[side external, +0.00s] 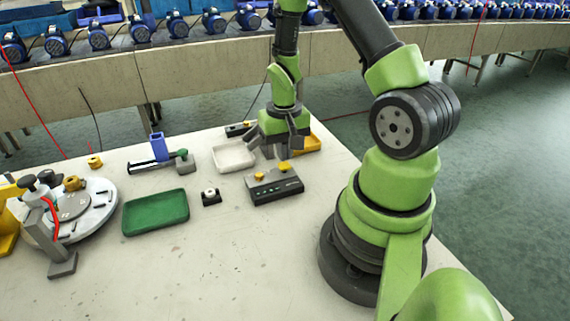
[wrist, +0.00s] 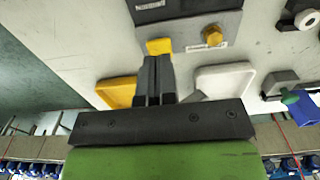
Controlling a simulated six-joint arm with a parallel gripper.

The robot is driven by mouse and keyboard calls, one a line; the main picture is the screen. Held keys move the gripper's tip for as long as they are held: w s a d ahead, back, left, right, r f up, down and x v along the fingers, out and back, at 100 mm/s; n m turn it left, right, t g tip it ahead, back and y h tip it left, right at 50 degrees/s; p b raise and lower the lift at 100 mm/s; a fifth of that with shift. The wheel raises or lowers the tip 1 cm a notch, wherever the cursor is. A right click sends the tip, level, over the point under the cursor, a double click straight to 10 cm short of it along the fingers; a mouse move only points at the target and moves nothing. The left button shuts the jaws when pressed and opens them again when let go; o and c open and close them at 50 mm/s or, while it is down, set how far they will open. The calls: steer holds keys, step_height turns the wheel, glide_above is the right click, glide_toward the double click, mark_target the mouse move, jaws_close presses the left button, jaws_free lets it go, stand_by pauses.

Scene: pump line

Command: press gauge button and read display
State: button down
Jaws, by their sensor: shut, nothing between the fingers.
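A dark grey box (side external: 277,190) with small green lights on its front and yellow knobs on top stands on the table in the side external view. I take it for the gauge, though no readable display shows. One knob (side external: 284,167) is on the right, the other (side external: 258,176) on the left. The box (wrist: 190,30) is partly cut off at the top of the wrist view. My gripper (side external: 282,153) is above and just behind the box, pointing down. In the wrist view its fingers (wrist: 155,62) are together and empty, tips beside one yellow knob (wrist: 158,46); contact cannot be told.
A white tray (side external: 234,168) and an orange-yellow tray (side external: 312,150) lie close to my gripper. A green tray (side external: 155,222), a small black block with a white knob (side external: 211,201) and a round fixture (side external: 99,207) stand left. The front table is clear.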

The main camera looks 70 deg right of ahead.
steer(key=shift+f, duration=1.2)
steer(key=shift+r, duration=3.15)
steer(key=shift+r, duration=0.1)
steer(key=s+a+r+n+t, duration=0.1)
steer(key=a+r+n+t, duration=0.1)
steer(key=a+r, duration=0.5)
steer(key=a+r+n+t, duration=0.1)
steer(key=a+r+t, duration=0.25)
steer(key=r, duration=0.65)
steer(key=s+a+r+n+t+y, duration=0.1)
steer(key=s+a+r+n+y, duration=0.1)
steer(key=s+a+r, duration=0.2)
steer(key=shift+s+a+t, duration=0.35)
steer(key=shift+s+a, duration=0.7)
steer(key=shift+s, duration=0.1)
